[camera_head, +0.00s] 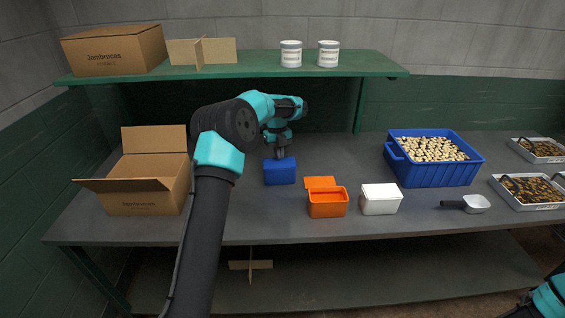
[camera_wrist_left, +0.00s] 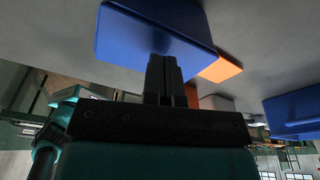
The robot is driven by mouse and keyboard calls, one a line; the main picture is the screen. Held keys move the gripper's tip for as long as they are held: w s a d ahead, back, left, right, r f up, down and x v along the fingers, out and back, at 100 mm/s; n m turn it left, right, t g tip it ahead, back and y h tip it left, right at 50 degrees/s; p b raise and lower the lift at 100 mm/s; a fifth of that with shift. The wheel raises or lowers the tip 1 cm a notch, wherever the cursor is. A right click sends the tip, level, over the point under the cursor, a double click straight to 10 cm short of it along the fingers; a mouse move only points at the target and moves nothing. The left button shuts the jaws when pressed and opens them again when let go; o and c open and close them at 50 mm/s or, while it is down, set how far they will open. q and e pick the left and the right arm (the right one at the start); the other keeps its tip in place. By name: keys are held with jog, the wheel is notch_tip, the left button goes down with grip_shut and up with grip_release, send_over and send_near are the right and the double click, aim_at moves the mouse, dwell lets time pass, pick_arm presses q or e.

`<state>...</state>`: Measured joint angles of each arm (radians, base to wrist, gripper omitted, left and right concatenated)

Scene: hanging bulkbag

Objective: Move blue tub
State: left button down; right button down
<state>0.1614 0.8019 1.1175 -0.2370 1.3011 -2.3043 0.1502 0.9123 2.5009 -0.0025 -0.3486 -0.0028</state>
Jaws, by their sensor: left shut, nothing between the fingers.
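The small blue tub (camera_head: 280,173) sits on the grey table, left of the orange tub. It looks closed on top. My left gripper (camera_head: 281,153) is shut and points down just behind the tub's top. In the left wrist view the blue tub (camera_wrist_left: 150,32) fills the upper middle, and the shut fingers (camera_wrist_left: 165,75) lie close against its face. I cannot tell whether they touch it. My right gripper is not in view; only a bit of my right arm shows at the lower right corner.
An orange tub (camera_head: 328,202) with its lid open and a white tub (camera_head: 380,199) stand to the right. A big blue crate (camera_head: 434,174) of pale pieces, a scoop (camera_head: 475,204) and metal trays (camera_head: 530,206) lie farther right. An open carton (camera_head: 145,197) stands left. A green shelf (camera_head: 350,69) hangs above.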

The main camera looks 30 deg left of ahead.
aim_at(283, 166)
pick_arm(q)
jog(key=shift+s+d, duration=0.95)
jog(key=shift+d, duration=0.25)
jog(key=shift+s+d+f, duration=0.1)
jog(key=shift+s+d, duration=0.05)
jog(key=shift+d, duration=0.05)
jog(key=shift+f, duration=0.8)
